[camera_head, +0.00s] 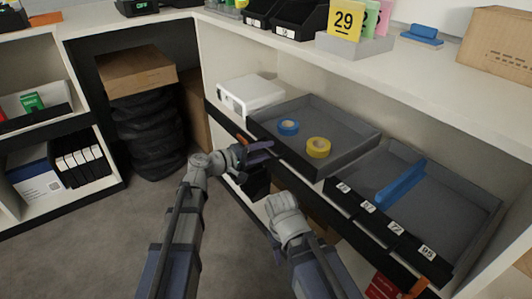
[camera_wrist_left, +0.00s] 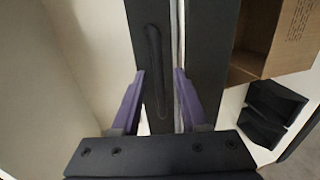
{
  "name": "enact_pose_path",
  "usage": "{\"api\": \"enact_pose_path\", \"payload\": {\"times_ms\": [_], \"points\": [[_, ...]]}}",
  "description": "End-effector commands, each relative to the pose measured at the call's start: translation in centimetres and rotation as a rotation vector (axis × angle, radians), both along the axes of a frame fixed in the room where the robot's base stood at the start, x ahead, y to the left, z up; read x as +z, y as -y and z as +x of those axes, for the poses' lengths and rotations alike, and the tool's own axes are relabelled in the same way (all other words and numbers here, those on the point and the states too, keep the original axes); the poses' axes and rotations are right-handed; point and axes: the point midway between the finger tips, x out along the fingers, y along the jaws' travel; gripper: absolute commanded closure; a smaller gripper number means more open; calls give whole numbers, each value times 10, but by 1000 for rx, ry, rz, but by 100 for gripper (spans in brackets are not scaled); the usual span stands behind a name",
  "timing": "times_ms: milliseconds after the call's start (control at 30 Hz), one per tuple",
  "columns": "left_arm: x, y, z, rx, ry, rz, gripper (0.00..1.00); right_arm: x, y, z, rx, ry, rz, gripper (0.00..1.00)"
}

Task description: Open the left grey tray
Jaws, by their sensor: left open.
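The left grey tray (camera_head: 350,137) is a shallow open tray in the shelf unit. A blue tape roll (camera_head: 288,127) and a yellow tape roll (camera_head: 318,148) lie in it. My left gripper (camera_head: 268,148) is at its front left edge, with its purple fingers open. In the left wrist view, the open fingers (camera_wrist_left: 160,72) lie on either side of a dark strip with a long raised handle-like shape (camera_wrist_left: 154,60). I cannot tell whether they touch it. My right arm shows at the lower middle, but its gripper is not visible.
Right of it is another grey tray (camera_head: 450,215) with a blue divider (camera_head: 401,184) and number labels along its front. A white box (camera_head: 250,94) stands to the left. A worktop (camera_head: 400,75) hangs above the trays. The floor (camera_head: 95,235) at left is clear.

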Motion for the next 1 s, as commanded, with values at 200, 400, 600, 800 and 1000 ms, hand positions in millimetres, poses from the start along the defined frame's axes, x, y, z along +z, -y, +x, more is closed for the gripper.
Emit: {"api": "enact_pose_path", "payload": {"times_ms": [200, 400, 600, 800, 1000], "points": [[-1, 5, 4, 1, 0, 0, 56, -1, 0, 0, 0, 0, 0, 50], [-1, 5, 4, 1, 0, 0, 58, -1, 0, 0, 0, 0, 0, 50], [-1, 5, 4, 1, 0, 0, 81, -1, 0, 0, 0, 0, 0, 50], [-1, 5, 4, 1, 0, 0, 100, -1, 0, 0, 0, 0, 0, 50], [-1, 5, 4, 1, 0, 0, 100, -1, 0, 0, 0, 0, 0, 50]]}}
